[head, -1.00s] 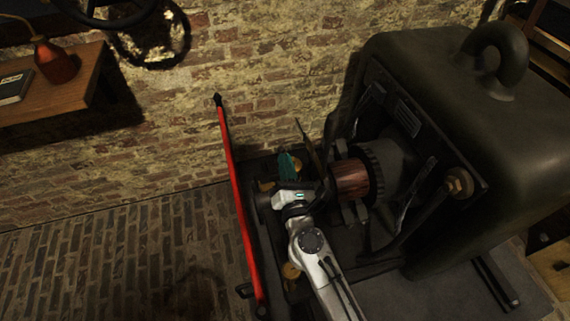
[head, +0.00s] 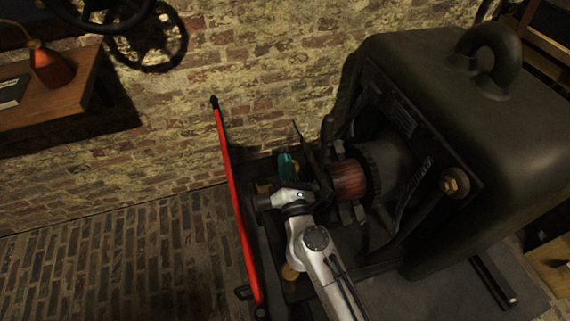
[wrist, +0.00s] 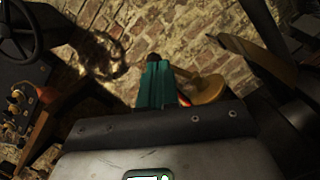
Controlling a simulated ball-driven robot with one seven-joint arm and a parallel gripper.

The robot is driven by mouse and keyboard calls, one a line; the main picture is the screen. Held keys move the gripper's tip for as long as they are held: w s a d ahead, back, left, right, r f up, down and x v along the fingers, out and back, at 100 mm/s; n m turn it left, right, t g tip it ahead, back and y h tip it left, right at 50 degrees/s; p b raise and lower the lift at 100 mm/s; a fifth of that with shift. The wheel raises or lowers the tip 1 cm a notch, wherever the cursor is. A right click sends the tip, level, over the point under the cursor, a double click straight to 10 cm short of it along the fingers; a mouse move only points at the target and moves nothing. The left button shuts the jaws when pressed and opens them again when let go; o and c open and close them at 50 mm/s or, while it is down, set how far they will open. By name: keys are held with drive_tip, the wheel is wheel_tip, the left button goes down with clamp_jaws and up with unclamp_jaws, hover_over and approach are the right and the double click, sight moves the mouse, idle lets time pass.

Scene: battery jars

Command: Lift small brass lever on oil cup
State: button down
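My gripper (wrist: 154,78) has teal fingers that lie close together in the wrist view, with nothing seen held between them. In the head view my gripper (head: 288,165) is over the dark machine frame, left of the copper commutator. A brass oil cup (wrist: 207,90) with a round lid is just right of the fingers in the wrist view. A thin brass lever (wrist: 181,71) reaches from it toward the fingertips; whether they touch is unclear. In the head view a small brass part (head: 264,188), likely the cup, shows left of my wrist, mostly hidden.
A red bar (head: 235,200) stands left of my arm. The copper commutator (head: 347,181) and large dark machine housing (head: 480,130) are to the right. Another brass cup (head: 290,272) is beside my forearm. A brick wall (head: 250,60) is behind.

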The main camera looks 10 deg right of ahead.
drive_tip(key=shift+w+d+r+m, duration=0.15)
drive_tip(key=shift+d+m, duration=0.1)
drive_tip(key=shift+m, duration=0.15)
idle(0.5)
